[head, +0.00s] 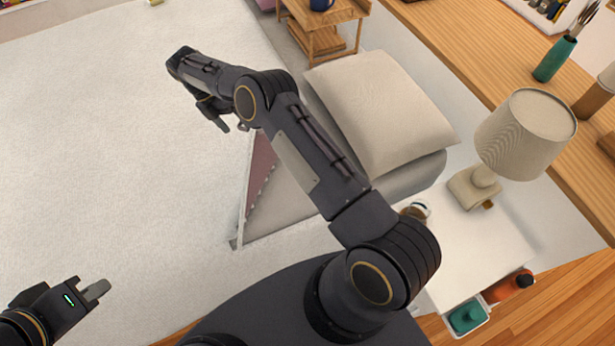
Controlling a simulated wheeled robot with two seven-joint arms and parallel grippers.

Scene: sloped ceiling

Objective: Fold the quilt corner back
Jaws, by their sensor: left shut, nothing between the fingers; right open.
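The white quilt (110,140) spreads over the bed across the left and middle of the head view. Near the pillow (375,110), a narrow dusty-pink strip with a scalloped edge (261,170) shows beside the bare grey bed surface (285,205); my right arm hides part of it. I cannot tell how the quilt's corner lies behind the arm. My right gripper (216,114) is over the quilt, left of the pillow, open and partly hidden by its own wrist. My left gripper (94,291) is shut and empty at the lower left, apart from the pink strip.
A white bedside table (480,250) at the right holds a lamp (525,135). Below it are an orange bottle (508,286) and a teal item (467,317) in a white tray. A wooden shelf unit (325,30) stands beyond the pillow.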

